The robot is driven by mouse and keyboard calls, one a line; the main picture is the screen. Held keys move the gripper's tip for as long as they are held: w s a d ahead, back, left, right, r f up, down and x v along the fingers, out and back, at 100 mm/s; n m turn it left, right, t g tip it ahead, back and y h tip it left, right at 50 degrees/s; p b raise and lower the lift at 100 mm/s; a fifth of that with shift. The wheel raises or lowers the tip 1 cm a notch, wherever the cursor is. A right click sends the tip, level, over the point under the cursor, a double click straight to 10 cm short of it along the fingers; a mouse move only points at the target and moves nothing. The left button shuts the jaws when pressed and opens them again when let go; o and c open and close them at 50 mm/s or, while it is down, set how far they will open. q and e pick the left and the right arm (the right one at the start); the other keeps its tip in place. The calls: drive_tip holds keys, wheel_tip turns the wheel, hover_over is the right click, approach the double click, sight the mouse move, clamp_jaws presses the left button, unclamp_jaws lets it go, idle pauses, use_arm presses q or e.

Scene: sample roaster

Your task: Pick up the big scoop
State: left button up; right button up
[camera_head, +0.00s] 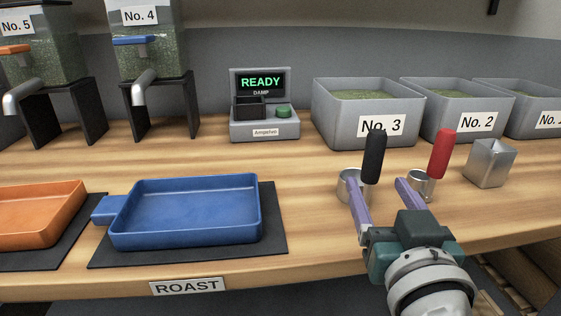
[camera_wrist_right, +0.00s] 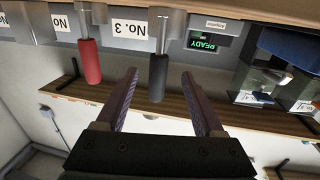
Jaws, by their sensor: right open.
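Two scoops stand upright on the wooden counter. The one with the black handle (camera_head: 374,157) has the wider metal cup (camera_head: 345,184), so it looks like the big scoop. The one with the red handle (camera_head: 442,154) has a smaller cup. My right gripper (camera_head: 376,184) is open and empty, its purple fingers pointing toward the scoops. In the right wrist view, the black handle (camera_wrist_right: 159,78) shows between the two spread fingers, with no visible contact; its depth is hard to judge. The red handle (camera_wrist_right: 89,62) lies outside the fingers there. My left gripper is not in view.
Grey bins No. 3 (camera_head: 335,120) and No. 2 (camera_head: 440,128) stand behind the scoops. A metal cup (camera_head: 490,163) is to their right. A blue tray (camera_head: 130,230) on a dark mat lies left. A device reading READY (camera_head: 262,127) stands at the back.

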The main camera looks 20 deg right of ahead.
sight(374, 175)
drive_tip(key=b+x, duration=0.1)
drive_tip(key=x, duration=0.4)
drive_tip(key=shift+w+d, duration=0.25)
drive_tip(key=shift+w, duration=0.05)
clamp_jaws()
idle(0.5)
